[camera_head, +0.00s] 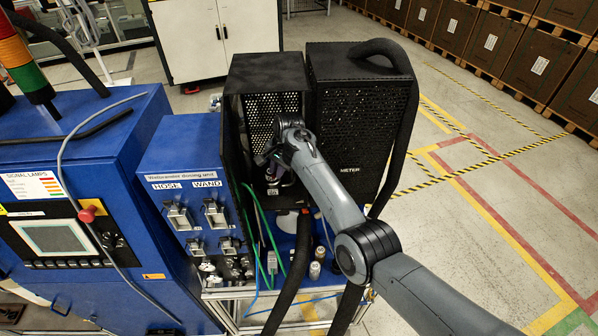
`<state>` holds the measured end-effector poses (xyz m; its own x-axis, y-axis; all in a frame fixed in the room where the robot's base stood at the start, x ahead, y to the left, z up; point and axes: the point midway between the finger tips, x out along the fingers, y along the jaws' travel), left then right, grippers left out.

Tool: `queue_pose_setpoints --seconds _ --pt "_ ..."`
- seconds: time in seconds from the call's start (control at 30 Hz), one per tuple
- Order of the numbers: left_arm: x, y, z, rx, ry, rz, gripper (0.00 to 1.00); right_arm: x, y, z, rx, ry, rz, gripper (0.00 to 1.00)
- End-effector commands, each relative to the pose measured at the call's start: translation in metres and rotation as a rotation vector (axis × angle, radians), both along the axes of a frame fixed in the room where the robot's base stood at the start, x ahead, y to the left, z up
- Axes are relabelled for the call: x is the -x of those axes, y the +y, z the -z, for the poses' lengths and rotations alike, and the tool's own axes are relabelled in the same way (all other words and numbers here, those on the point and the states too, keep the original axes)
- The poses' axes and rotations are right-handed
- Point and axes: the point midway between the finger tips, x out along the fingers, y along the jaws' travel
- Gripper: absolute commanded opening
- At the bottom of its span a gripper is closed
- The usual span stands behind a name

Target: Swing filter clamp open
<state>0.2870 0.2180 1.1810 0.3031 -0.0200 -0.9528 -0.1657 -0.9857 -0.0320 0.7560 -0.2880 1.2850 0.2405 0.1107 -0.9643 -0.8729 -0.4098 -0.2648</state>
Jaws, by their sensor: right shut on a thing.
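My right arm comes in from the lower right and reaches into the open-fronted black perforated housing (262,72). My right gripper (270,172) is inside this housing, low down, shut on a small part there that I take to be the filter clamp. The clamp is mostly hidden by my gripper and wrist, so its angle cannot be told. My left gripper is out of view.
A black perforated box marked METER (345,120) stands right beside the housing. A blue dosing unit (190,150) with HOSE and WAND holders is on the left. Black hoses (296,265) and green cables hang in front. Open floor lies to the right.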

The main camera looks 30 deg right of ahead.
Motion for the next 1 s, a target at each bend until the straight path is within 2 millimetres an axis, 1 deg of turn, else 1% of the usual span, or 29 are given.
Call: queue_pose_setpoints --seconds 0.03,0.1,0.37,0.4,0.53,0.9,1.0 --pt "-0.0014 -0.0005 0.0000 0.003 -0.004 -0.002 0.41 -0.0005 0.0052 0.0008 -0.002 0.003 -0.016 0.00" --pt "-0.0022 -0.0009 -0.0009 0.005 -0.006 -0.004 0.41 -0.0012 0.0077 0.0003 -0.002 0.003 -0.028 0.00" --pt "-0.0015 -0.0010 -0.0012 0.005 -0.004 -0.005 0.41 -0.0010 0.0068 -0.0004 -0.002 0.002 -0.026 0.00" --pt "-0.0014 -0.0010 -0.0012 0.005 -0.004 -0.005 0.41 -0.0010 0.0068 -0.0004 -0.002 0.002 -0.026 0.22" --pt "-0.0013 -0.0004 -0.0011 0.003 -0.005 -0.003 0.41 -0.0011 0.0067 -0.0006 -0.002 0.002 -0.026 0.41" --pt "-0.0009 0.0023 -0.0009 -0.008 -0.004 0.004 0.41 -0.0012 0.0064 -0.0009 -0.001 0.001 -0.024 0.41" --pt "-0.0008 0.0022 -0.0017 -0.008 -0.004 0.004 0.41 -0.0005 0.0031 -0.0011 -0.001 0.002 -0.014 0.41"
